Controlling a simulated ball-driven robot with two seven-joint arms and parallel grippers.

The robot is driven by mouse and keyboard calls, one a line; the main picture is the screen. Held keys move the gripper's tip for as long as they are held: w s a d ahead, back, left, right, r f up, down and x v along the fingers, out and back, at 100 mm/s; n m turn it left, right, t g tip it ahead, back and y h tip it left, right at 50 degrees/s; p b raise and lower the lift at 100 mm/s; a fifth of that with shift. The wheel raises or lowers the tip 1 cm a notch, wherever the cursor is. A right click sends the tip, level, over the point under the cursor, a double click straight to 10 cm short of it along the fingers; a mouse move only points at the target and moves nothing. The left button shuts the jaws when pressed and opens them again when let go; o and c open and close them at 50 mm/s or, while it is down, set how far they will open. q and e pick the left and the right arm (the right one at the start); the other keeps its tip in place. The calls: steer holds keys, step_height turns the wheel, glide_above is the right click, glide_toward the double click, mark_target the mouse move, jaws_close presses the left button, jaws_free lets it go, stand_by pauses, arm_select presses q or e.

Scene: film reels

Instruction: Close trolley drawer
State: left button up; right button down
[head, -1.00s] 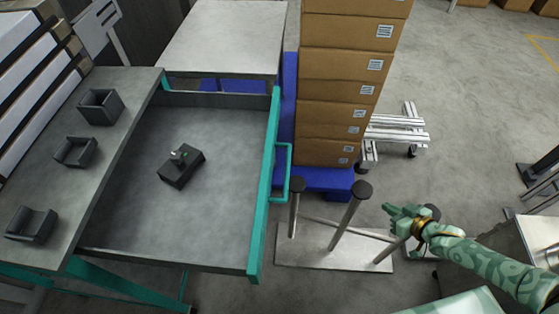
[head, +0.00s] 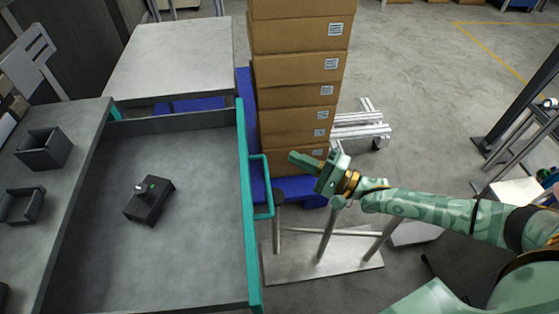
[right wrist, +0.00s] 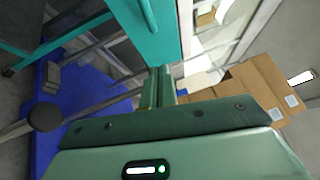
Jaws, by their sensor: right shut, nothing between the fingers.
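The trolley drawer (head: 190,215) is pulled out and open in the head view, a grey tray with a teal front panel (head: 246,205). A teal handle (head: 269,187) stands out from the right side of that panel. My right gripper (head: 292,158) is shut and empty, to the right of the handle and apart from it. In the right wrist view the shut fingers (right wrist: 158,72) point toward the teal panel (right wrist: 150,30), with the handle (right wrist: 147,12) at the top. My left gripper is not in view.
A small dark device (head: 149,200) lies in the drawer. Stacked cardboard boxes (head: 298,65) stand on a blue base (head: 308,190) behind the handle. A metal stand with upright posts (head: 326,235) is close below my right arm. Grey holders (head: 43,148) sit on the trolley top at left.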

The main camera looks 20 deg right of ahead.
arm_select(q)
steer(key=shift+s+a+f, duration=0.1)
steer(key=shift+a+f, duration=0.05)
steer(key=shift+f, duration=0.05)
arm_select(e)
steer(key=shift+w+a+r, duration=0.15)
steer(key=shift+w+a, duration=0.05)
steer(key=shift+a, duration=0.55)
steer(key=shift+w+a+r, duration=0.15)
steer(key=shift+a+r, duration=0.05)
steer(key=shift+a, duration=0.6)
steer(key=shift+w+a+r, duration=0.15)
steer(key=shift+w+a, duration=0.05)
steer(key=shift+a, duration=0.55)
